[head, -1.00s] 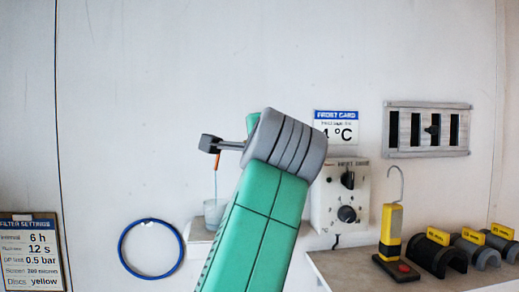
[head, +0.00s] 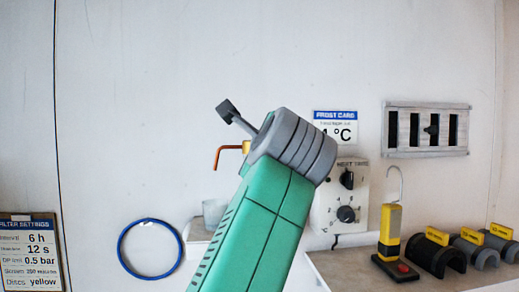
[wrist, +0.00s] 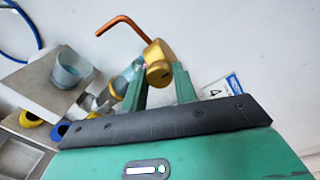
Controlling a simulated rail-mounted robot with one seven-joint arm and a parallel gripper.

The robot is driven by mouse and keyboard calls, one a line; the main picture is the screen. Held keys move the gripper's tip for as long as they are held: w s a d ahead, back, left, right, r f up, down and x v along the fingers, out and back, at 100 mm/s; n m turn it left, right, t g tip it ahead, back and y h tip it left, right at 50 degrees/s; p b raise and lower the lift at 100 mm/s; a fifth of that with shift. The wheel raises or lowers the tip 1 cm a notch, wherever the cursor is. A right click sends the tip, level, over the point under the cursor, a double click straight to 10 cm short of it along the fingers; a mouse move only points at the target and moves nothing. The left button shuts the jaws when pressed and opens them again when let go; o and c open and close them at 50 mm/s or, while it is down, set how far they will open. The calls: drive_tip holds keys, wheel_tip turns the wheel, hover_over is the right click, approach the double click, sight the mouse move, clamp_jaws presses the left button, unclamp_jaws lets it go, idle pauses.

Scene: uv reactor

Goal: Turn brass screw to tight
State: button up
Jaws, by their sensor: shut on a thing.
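The brass screw (wrist: 158,62) has a slotted round end and shows between my gripper's two green fingers in the wrist view. My gripper (wrist: 160,76) is shut on it. A bent copper tube (wrist: 122,24) runs out to the left from the brass part. In the head view, a bit of the brass (head: 246,146) and the copper tube (head: 223,151) show left of my wrist. My fingers are hidden there behind my arm.
A clear beaker (head: 213,211) stands on a small shelf below the tube, partly behind my arm. A dial box (head: 340,196) and a frost card (head: 336,127) are on the wall at right. A blue hoop (head: 151,249) hangs at left.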

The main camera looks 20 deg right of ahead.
idle(0.4)
drive_tip(key=o, duration=1)
drive_tip(key=shift+f, duration=0.1)
drive_tip(key=shift+c, duration=0.2)
drive_tip(key=s+a+b, duration=0.1)
drive_tip(key=s+b, duration=0.2)
drive_tip(key=s, duration=0.4)
drive_tip(key=shift+s+a+r, duration=0.15)
drive_tip(key=shift+s+r, duration=0.2)
drive_tip(key=shift+s, duration=0.05)
